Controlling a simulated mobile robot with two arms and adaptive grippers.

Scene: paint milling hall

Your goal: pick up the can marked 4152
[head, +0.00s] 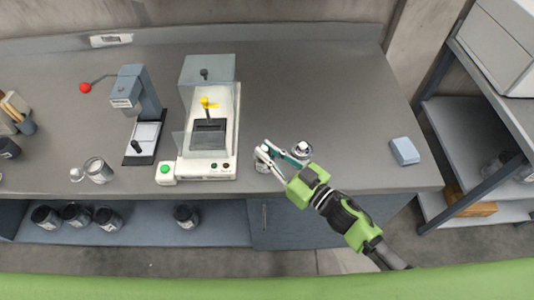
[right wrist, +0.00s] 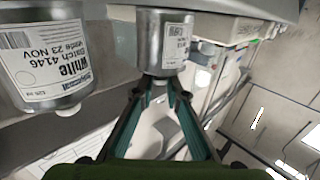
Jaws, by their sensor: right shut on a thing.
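My right gripper (head: 268,152) reaches over the front part of the bench and is shut on a small metal can (head: 262,161). In the right wrist view the held can (right wrist: 165,42) sits between the fingertips of the gripper (right wrist: 157,88). Its white label is too small and turned to read, so I cannot tell its number. A second can (head: 301,149) stands beside the gripper. A can with a label reading White, batch 4146 (right wrist: 48,62) is at the left of the right wrist view, apart from the fingers. My left gripper is not in view.
A mill with a clear guard (head: 207,120) stands left of the gripper, with a grey press-like device (head: 137,95) farther left. A blue box (head: 404,151) lies right. Dark jars (head: 75,214) sit on the shelf below.

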